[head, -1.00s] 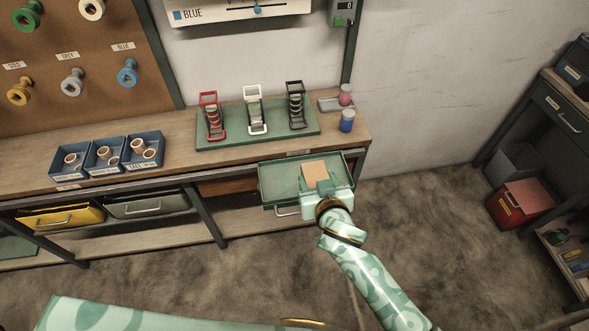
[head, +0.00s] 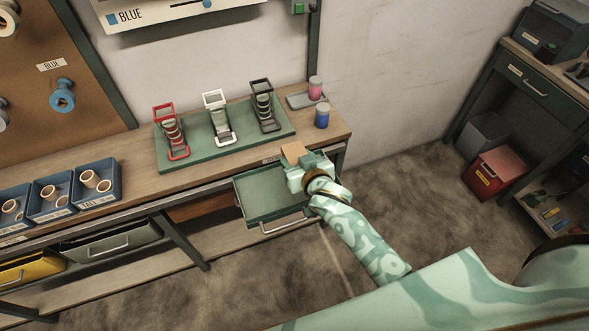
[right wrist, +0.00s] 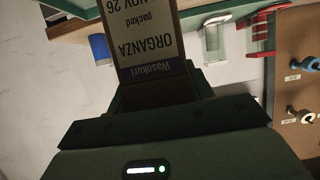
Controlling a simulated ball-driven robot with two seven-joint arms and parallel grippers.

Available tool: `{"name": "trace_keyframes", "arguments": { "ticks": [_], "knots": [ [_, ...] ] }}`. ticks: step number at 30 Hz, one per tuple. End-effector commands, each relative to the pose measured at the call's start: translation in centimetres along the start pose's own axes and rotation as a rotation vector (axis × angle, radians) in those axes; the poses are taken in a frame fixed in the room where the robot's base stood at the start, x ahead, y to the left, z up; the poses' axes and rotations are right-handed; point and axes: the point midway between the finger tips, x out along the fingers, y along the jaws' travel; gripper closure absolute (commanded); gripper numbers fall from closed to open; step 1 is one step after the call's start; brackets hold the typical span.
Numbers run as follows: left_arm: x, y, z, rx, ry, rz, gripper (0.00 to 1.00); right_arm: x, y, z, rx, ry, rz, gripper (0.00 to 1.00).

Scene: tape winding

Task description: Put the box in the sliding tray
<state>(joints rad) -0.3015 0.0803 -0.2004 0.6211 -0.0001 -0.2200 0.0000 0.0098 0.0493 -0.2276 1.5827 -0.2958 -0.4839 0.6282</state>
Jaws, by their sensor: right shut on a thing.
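The box (head: 292,150) is small and tan. My right gripper (head: 301,163) is shut on it, over the back right corner of the sliding tray near the bench's front edge. In the right wrist view the box (right wrist: 150,48) shows an upside-down label reading "Wasokuri ORGANZA", and the gripper (right wrist: 160,95) closes on its near end. The sliding tray (head: 262,193) is green, shallow, pulled out from under the bench top, and looks empty where it shows. The arm hides its right part. I cannot tell the box's height above it. My left gripper is not in view.
The bench (head: 125,190) carries a green board (head: 190,155) with red, white and black frames, blue bins (head: 55,208) of rolls, and pink and blue spools (head: 322,115). A red bin (head: 490,176) stands by shelves at right. The floor between is clear.

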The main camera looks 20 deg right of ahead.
Motion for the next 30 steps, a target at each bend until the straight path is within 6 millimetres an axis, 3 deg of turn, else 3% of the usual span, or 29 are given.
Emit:
{"name": "trace_keyframes", "arguments": {
  "ticks": [3, 8, 14, 25, 26, 27, 28, 30],
  "knots": [
    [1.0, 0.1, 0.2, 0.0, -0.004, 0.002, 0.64, 1.7, 0.3, 1.0, -0.002, 0.001, 0.0, 0.75],
    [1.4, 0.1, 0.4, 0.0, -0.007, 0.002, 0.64, 2.7, 0.5, 1.4, -0.001, 0.002, 0.0, 0.75],
    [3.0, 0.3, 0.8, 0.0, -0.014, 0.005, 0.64, 4.0, 0.5, 4.4, -0.001, -0.001, -0.001, 0.75],
    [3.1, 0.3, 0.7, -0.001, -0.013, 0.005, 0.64, 4.1, 0.5, 4.6, 0.0, 0.001, -0.001, 0.75],
    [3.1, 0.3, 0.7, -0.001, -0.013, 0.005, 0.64, 4.1, 0.5, 4.6, 0.0, 0.0, -0.001, 0.46],
    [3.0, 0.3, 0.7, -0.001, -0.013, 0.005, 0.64, 4.1, 0.5, 4.5, 0.0, 0.0, -0.001, 0.34],
    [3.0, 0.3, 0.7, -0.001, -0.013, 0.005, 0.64, 4.0, 0.5, 4.5, 0.0, 0.0, -0.001, 0.27],
    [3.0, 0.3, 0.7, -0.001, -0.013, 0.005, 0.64, 4.0, 0.5, 4.5, -0.001, 0.001, -0.001, 0.27]
  ]
}}
